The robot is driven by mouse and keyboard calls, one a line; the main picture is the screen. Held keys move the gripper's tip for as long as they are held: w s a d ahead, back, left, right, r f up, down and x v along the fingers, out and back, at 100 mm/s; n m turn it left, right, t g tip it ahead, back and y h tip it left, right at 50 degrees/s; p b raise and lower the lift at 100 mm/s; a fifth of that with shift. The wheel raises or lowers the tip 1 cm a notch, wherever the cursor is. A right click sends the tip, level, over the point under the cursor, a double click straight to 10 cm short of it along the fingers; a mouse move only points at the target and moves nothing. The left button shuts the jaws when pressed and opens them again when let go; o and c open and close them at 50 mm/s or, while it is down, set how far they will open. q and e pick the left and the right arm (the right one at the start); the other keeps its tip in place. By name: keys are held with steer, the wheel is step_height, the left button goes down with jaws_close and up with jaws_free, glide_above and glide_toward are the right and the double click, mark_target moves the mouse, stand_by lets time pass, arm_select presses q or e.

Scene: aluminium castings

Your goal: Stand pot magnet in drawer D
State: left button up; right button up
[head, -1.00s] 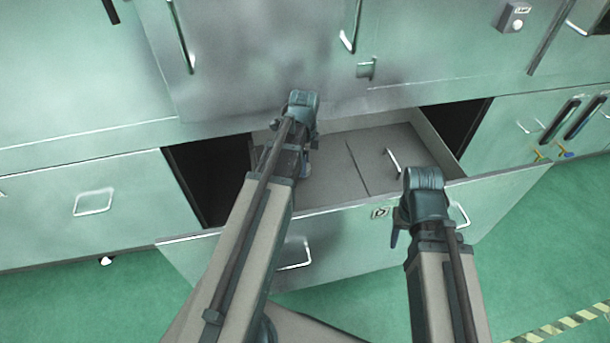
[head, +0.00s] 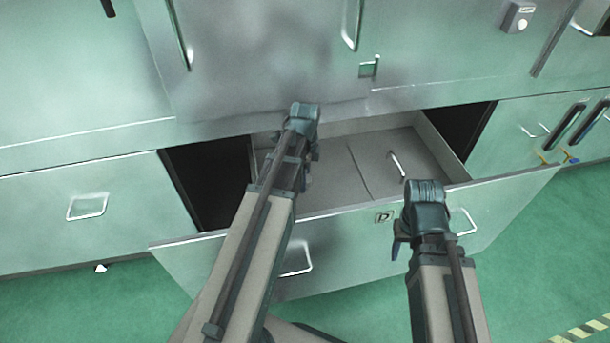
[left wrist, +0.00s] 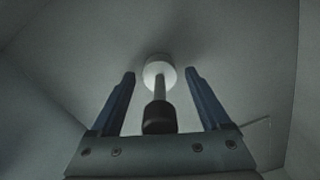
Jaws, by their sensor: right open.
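The pot magnet (left wrist: 158,118) shows in the left wrist view as a pale round base, a thin rod and a dark grip end. Its base is at the far end, against a grey surface, and the grip end is nearest my gripper. My left gripper (left wrist: 159,74) is open, a finger on each side of the magnet with gaps to both. In the head view my left wrist is over open drawer D (head: 325,182) and hides the magnet. My right gripper (head: 399,247) is open and empty in front of the drawer front, partly hidden by its wrist.
Drawer D's front carries a D label (head: 384,217). A line crosses its floor, and a pale bar (head: 397,164) lies right of it. Dark gaps flank the drawer. A cabinet face (head: 265,60) rises above it.

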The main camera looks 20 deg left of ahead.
stand_by(0.3)
arm_select(q)
step_height(320, 180, up, 12)
steer(key=p, duration=1.2)
steer(key=shift+r, duration=0.2)
steer(key=s+d+r+n+p, duration=0.5)
steer(key=s+d, duration=0.1)
steer(key=d, duration=0.4)
steer(key=s+d+r+n+y+p, duration=0.1)
steer(key=s+d+r+n+p, duration=0.5)
steer(key=d, duration=0.5)
steer(key=shift+s, duration=0.5)
